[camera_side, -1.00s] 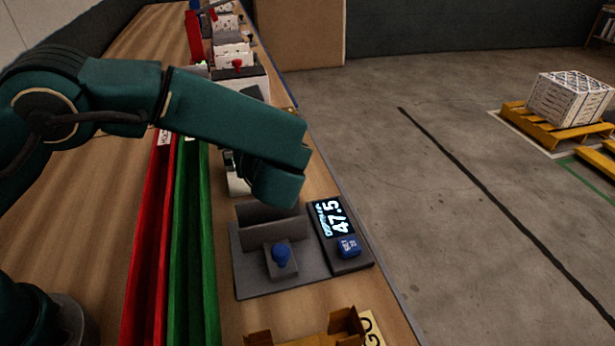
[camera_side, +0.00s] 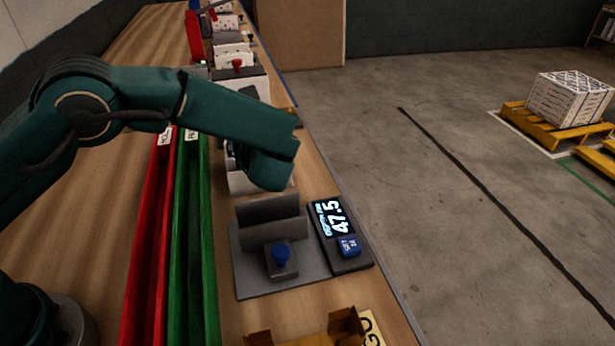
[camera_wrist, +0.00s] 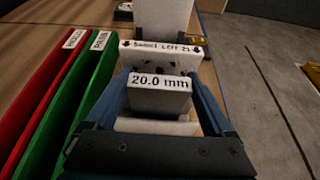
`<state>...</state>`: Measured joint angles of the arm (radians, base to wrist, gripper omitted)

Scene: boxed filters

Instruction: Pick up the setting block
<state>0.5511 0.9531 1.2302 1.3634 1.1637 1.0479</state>
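A grey block labelled "20.0 mm" (camera_wrist: 159,101), which I take to be the setting block, shows in the wrist view. My gripper (camera_wrist: 158,82) has its two blue fingers on either side of the block. Whether the fingers press on it or stand a little apart cannot be told. A white piece lettered "LOT 21" (camera_wrist: 150,47) stands just beyond the block. In the side view my wrist hides the fingers and the block.
A grey fixture (camera_side: 243,274) with a blue knob (camera_side: 281,257) sits on the bench beside a display reading 47.5 (camera_side: 331,217). Red (camera_side: 152,230) and green (camera_side: 190,240) troughs run along the bench at left. A brown holder (camera_side: 347,323) stands at the front edge.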

